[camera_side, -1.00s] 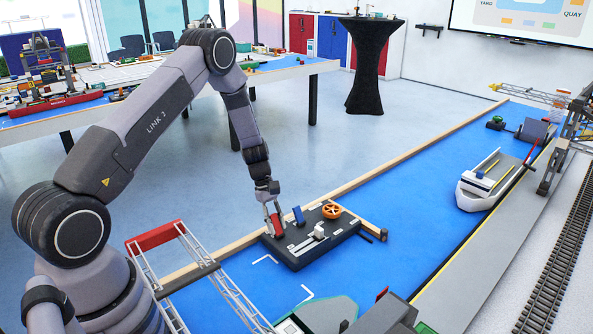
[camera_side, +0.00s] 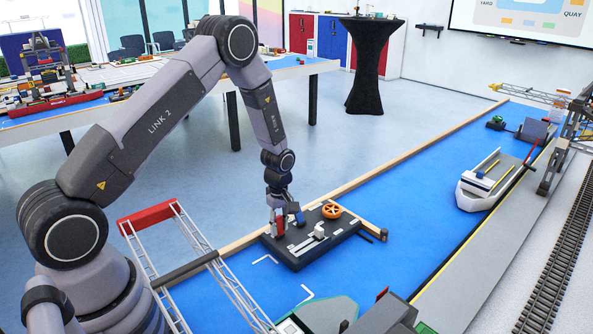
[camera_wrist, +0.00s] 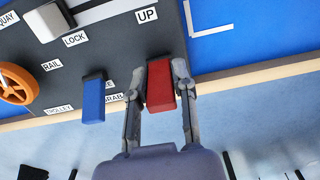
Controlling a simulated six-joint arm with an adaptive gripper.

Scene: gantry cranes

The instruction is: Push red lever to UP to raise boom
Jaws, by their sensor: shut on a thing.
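The red lever (camera_wrist: 160,88) stands on the dark control panel (camera_side: 297,262), near the UP label (camera_wrist: 147,15). My gripper (camera_wrist: 160,95) is shut on the red lever, with one finger along each side of it. In the side view my gripper (camera_side: 279,226) is at the panel's left end, with part of the red lever showing between the fingers. A white lattice boom (camera_side: 205,245) with a red crossbar (camera_side: 147,216) rises at the lower left of the side view.
A blue lever (camera_wrist: 93,100) stands close beside my gripper. An orange wheel (camera_side: 332,212) and a white lever (camera_side: 319,231) are farther along the panel. A wooden rail (camera_side: 395,170) edges the blue mat (camera_side: 420,190). A toy ship (camera_side: 488,185) lies well to the right.

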